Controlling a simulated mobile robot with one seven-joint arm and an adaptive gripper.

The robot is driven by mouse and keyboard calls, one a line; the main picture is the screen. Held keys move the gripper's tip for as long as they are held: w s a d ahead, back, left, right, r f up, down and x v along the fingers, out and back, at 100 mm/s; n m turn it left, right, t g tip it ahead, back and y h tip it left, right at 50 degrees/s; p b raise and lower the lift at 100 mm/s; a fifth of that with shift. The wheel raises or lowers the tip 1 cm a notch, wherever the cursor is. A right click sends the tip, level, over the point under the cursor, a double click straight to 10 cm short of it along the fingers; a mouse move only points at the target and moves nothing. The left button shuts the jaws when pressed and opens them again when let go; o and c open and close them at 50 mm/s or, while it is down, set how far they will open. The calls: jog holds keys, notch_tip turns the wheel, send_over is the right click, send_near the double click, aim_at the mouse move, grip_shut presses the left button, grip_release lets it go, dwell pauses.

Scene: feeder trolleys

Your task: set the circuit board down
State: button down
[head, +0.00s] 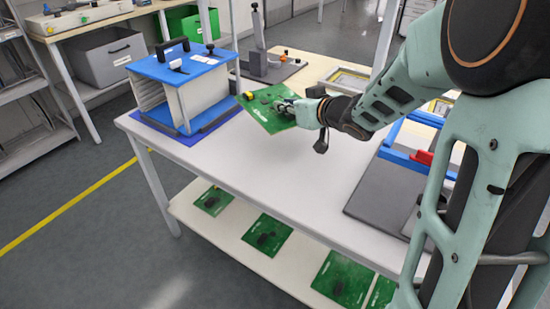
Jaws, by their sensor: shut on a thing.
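A green circuit board (262,117) with dark parts on it is at the middle of the head view, beside the blue-topped rack. My gripper (287,107) reaches in from the right and is shut on the board's right side. The board looks tilted and seems to be above the white table top (240,165); the exact gap cannot be told. My fingertips are small and partly hidden by the hand.
The blue-topped rack (182,72) with slotted sides stands left of the board on a blue mat. A dark mat (385,195) and a blue fixture with a red part lie at the right. Several green boards (268,234) lie on the lower shelf. The table's front middle is clear.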

aim_at(283, 152)
jog(key=shift+n+y, duration=0.3)
jog(key=f+b, duration=0.1)
jog(key=f, duration=0.1)
jog(key=f+b, duration=0.2)
jog(key=shift+s+a, duration=0.1)
jog(key=shift+a, duration=0.1)
notch_tip(283, 152, down, 9)
jog(key=b, duration=0.4)
jog(key=shift+f, duration=0.15)
jog(key=c, duration=1.9)
grip_release()
jog(key=shift+f+b, duration=0.15)
jog(key=shift+b, duration=0.15)
